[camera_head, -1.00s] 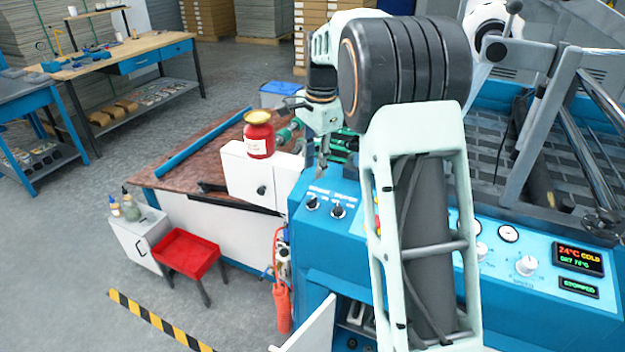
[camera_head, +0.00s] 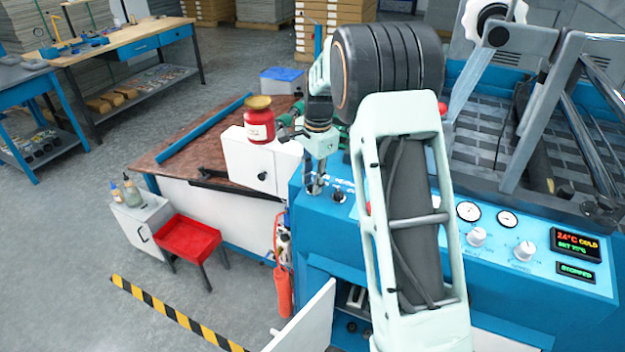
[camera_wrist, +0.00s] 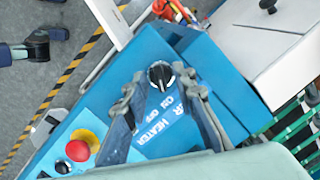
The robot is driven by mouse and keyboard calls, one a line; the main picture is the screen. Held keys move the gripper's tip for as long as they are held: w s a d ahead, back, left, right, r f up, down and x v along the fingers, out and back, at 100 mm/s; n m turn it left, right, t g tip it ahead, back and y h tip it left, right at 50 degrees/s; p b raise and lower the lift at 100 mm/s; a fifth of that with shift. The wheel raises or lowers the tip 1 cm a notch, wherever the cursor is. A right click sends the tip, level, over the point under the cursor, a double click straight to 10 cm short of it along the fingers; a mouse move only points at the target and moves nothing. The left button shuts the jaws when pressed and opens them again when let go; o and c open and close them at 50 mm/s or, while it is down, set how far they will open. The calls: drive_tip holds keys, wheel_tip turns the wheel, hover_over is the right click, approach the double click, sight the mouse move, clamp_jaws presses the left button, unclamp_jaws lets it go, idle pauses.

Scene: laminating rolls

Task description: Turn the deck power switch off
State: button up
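A black rotary switch (camera_wrist: 160,75) with a white pointer mark sits on the blue machine panel in the wrist view. White lettering beside it reads HEATER and ON OFF; no deck power label can be made out. My gripper (camera_wrist: 163,86) is open, with one finger on each side of this switch; I cannot tell whether they touch it. In the head view my gripper (camera_head: 316,184) is down at the left panel switch, largely covering it. A second black switch (camera_head: 338,197) stands just right of it. The small panel labels there are unreadable.
A red button (camera_wrist: 78,151) on yellow lies left of my fingers in the wrist view. A red jar (camera_head: 259,126) stands on a white box (camera_head: 250,160) left of the panel. Dials and a display (camera_head: 576,243) reading 24°C COLD are farther right. An open white door (camera_head: 305,318) sticks out below.

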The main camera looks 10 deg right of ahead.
clamp_jaws()
drive_tip(key=shift+n, duration=0.3)
drive_tip(key=n+p, duration=0.1)
drive_tip(key=n, duration=0.1)
drive_tip(key=n+p, duration=0.1)
drive_tip(key=n, duration=0.2)
drive_tip(key=shift+w+a+g+h, duration=0.1)
drive_tip(key=shift+g+h, duration=0.2)
drive_tip(key=shift+g, duration=0.1)
drive_tip(key=n+h+p, duration=0.1)
drive_tip(key=n, duration=0.5)
idle(0.5)
unclamp_jaws()
drive_tip(key=shift+r, duration=0.1)
wheel_tip(320, 180, up, 12)
drive_tip(key=a, duration=0.1)
drive_tip(key=shift+a, duration=0.25)
